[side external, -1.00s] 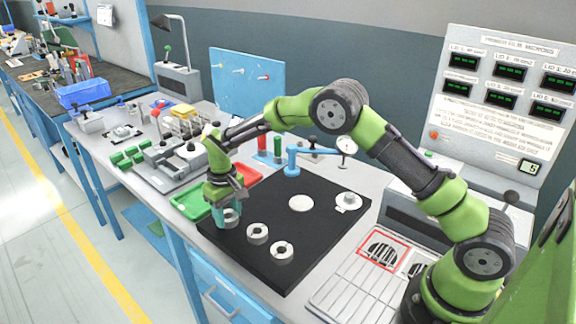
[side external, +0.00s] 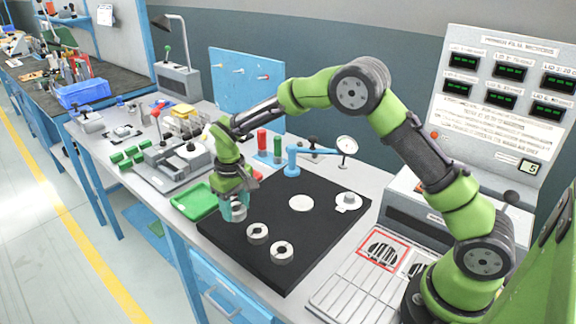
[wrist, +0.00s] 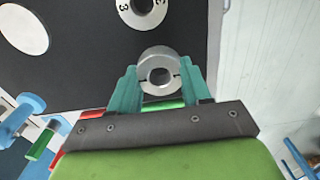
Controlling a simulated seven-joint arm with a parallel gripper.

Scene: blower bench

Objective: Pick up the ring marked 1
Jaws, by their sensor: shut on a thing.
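My gripper (side external: 235,205) has its teal fingers shut on a silver ring (wrist: 158,60), one finger on either side, near the left corner of the black mat (side external: 318,210). The ring appears slightly above the mat in the side external view. No mark on it can be read. Two more silver rings stand on the mat to the right of my gripper, a nearer one (side external: 281,253) and a middle one (side external: 257,233). In the wrist view, a ring marked 3 (wrist: 141,18) lies just beyond the held ring.
A white disc (side external: 301,203) and a silver piece on a white base (side external: 348,202) are on the mat. A blue stand with a dial gauge (side external: 346,146) rises behind it. A green tray (side external: 192,201) sits beside the mat's left edge. The mat's right front is clear.

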